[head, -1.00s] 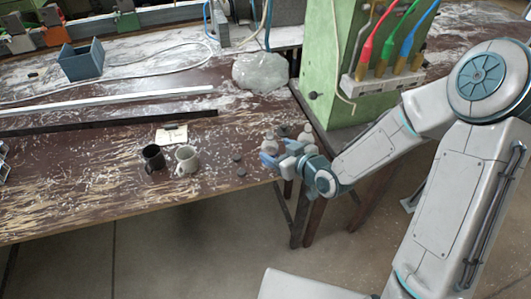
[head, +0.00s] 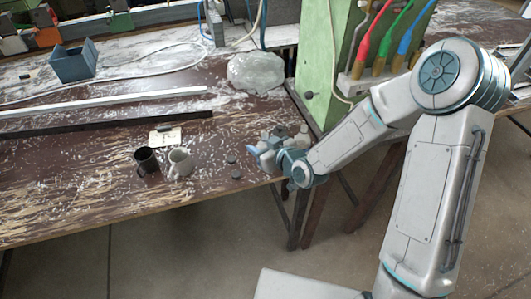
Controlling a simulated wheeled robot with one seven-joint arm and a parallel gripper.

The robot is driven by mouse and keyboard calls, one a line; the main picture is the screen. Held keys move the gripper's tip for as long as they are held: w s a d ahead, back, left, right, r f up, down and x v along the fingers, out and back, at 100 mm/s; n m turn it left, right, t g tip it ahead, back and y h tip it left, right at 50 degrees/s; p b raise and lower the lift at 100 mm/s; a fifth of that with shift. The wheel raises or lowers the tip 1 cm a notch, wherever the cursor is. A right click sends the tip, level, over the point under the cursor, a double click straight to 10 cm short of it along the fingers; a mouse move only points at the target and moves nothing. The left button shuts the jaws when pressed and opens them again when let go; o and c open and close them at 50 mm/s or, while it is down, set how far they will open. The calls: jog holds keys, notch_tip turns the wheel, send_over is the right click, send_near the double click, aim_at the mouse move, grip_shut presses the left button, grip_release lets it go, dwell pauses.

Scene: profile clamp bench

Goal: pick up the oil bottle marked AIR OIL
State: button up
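A few small pale and grey bottles (head: 301,137) stand close together at the right end of the brown bench, partly hidden by my gripper. They are too small for any marking to be read, so I cannot tell which is marked AIR OIL. My gripper (head: 256,153), with bluish fingers, is right at this group, low over the bench edge and reaching in from the right. The fingers overlap the bottles in the picture. I cannot tell whether they touch one or how far apart they are.
A black mug (head: 146,162) and a pale mug (head: 180,163) stand left of my gripper, with two small dark discs (head: 235,173) between. A clear plastic bag (head: 256,72) lies behind. A green machine column (head: 322,60) rises close behind the arm. The front left bench is mostly clear.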

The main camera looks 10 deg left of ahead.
jog(key=shift+c, duration=0.8)
jog(key=shift+r, duration=0.15)
